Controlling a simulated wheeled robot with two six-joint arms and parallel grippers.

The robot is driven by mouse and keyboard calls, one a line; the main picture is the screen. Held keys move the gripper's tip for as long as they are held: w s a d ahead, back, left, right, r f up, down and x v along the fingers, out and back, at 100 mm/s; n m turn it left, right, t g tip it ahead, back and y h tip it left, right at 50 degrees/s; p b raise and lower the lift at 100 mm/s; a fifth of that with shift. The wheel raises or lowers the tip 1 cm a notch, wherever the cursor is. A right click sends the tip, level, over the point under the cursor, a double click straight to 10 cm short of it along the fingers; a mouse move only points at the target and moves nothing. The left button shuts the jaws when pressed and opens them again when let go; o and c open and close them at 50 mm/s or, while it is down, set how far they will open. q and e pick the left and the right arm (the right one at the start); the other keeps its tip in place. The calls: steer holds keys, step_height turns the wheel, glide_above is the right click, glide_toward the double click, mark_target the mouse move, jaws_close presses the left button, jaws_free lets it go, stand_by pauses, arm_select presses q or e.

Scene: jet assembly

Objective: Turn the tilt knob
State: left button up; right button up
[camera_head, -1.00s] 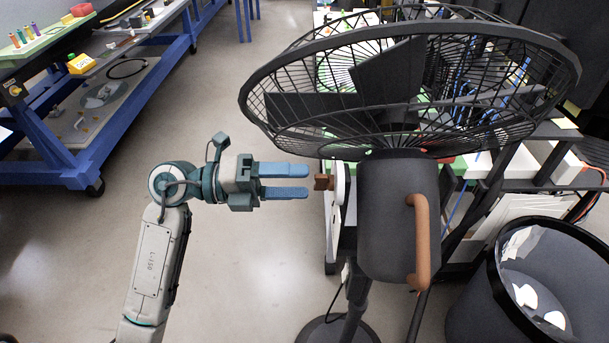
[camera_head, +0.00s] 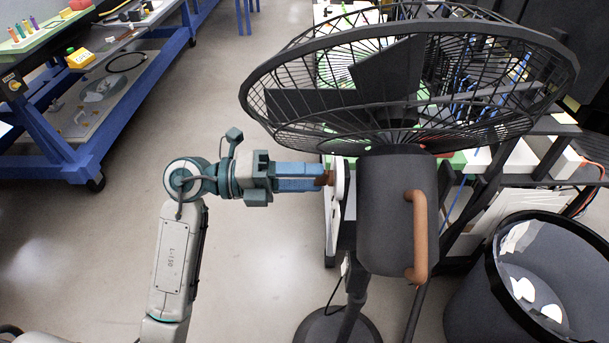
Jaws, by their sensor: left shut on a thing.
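A large black pedestal fan (camera_head: 398,215) stands right of centre, its caged head tipped upward. The tilt knob (camera_head: 328,178) is a small brown grip on a white disc (camera_head: 340,180) at the left side of the fan's motor housing. My left gripper (camera_head: 320,178) reaches in from the left, level with the knob. Its blue fingers are shut on the knob's brown grip, partly hiding it. My right gripper does not show.
A brown curved handle (camera_head: 419,238) is on the housing's near side. A black bin (camera_head: 535,285) stands at the lower right. A blue-framed workbench (camera_head: 60,150) is at the upper left. Open floor (camera_head: 260,260) lies left of the fan's round base (camera_head: 338,325).

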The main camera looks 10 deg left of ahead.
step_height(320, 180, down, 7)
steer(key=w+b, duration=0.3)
steer(key=b, duration=0.5)
arm_select(q)
steer(key=shift+m+b, duration=0.45)
steer(key=shift+m, duration=3.05)
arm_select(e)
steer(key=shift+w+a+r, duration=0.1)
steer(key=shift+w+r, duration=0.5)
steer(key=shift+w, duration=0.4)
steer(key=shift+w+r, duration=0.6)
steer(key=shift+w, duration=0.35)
arm_select(q)
steer(key=o, duration=1)
steer(key=shift+a, duration=0.1)
